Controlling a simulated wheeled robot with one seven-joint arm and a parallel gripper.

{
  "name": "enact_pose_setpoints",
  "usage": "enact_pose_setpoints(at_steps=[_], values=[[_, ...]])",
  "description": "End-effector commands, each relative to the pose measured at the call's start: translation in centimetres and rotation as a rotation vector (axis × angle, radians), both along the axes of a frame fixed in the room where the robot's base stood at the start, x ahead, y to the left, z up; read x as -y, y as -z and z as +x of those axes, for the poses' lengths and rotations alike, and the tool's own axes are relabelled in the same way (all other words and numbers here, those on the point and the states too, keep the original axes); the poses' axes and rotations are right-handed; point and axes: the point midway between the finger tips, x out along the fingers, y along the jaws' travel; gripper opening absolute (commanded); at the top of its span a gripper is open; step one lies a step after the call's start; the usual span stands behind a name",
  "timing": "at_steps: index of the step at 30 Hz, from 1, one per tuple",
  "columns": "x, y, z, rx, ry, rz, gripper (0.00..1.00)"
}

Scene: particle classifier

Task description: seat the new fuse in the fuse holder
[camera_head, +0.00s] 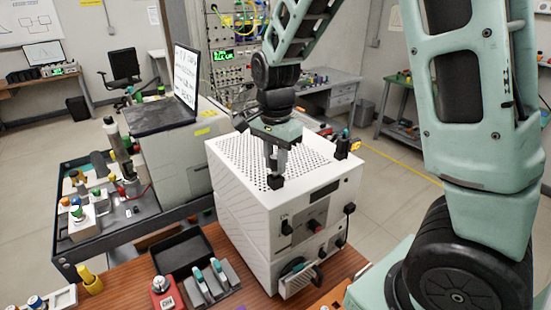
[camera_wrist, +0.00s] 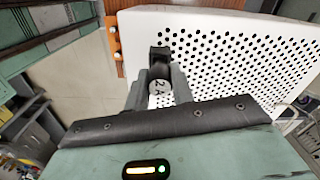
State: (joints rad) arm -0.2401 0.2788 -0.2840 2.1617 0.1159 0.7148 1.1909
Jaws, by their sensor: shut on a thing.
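The white cabinet (camera_head: 262,196) with a perforated top stands on the wooden bench. My gripper (camera_head: 275,174) points down over the front left part of that top. In the wrist view its fingers (camera_wrist: 160,72) are shut on a pale round fuse (camera_wrist: 158,88) marked "2 A". A small black block (camera_wrist: 160,54) shows at the fingertips; it also shows in the head view (camera_head: 277,183) at the cabinet's top. I take it for the fuse holder, but cannot be sure. The fingers hide how far the fuse sits in it.
Black parts with a yellow tag (camera_head: 354,146) stand at the cabinet's back right. A black tray (camera_head: 182,252), a grey rack (camera_head: 212,282) and a red-topped box (camera_head: 163,287) lie on the bench to the left. A laptop (camera_head: 186,78) stands behind.

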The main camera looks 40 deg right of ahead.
Motion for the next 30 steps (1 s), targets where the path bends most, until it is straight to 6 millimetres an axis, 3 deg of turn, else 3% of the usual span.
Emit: enact_pose_setpoints(at_steps=[21, 22, 24, 30], values=[[0.0, 1.8, 0.0, 0.0, 0.0, 0.0, 0.02], [0.0, 1.7, 0.0, 0.0, 0.0, 0.0, 0.29], [0.0, 1.7, 0.0, 0.0, 0.0, 0.0, 0.49], [0.0, 1.7, 0.0, 0.0, 0.0, 0.0, 0.49]])
